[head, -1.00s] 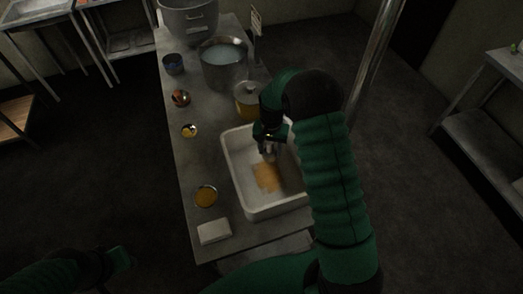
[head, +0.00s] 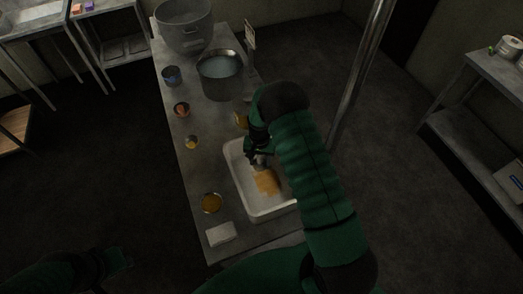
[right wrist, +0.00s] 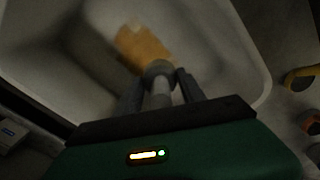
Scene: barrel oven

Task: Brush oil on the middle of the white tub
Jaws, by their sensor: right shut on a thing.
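The white tub (head: 234,175) stands on the metal table, with an orange-yellow patch (head: 266,182) on the middle of its floor. My right gripper (head: 260,164) reaches down inside the tub, at the far edge of the patch. It is shut on a grey, round-ended brush handle (right wrist: 160,80), which shows between the fingers in the right wrist view. The bristles are hard to make out, and I cannot tell whether they touch the floor. The patch also shows in the right wrist view (right wrist: 145,47). My left gripper (head: 118,259) is dark at the lower left, away from the table.
A small bowl of orange-yellow contents (head: 211,203) and a white block (head: 220,234) sit left of the tub. Small bowls (head: 182,110), a pot of pale liquid (head: 220,75) and a large grey pot (head: 184,25) stand farther back. A metal pole (head: 355,75) rises at the right.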

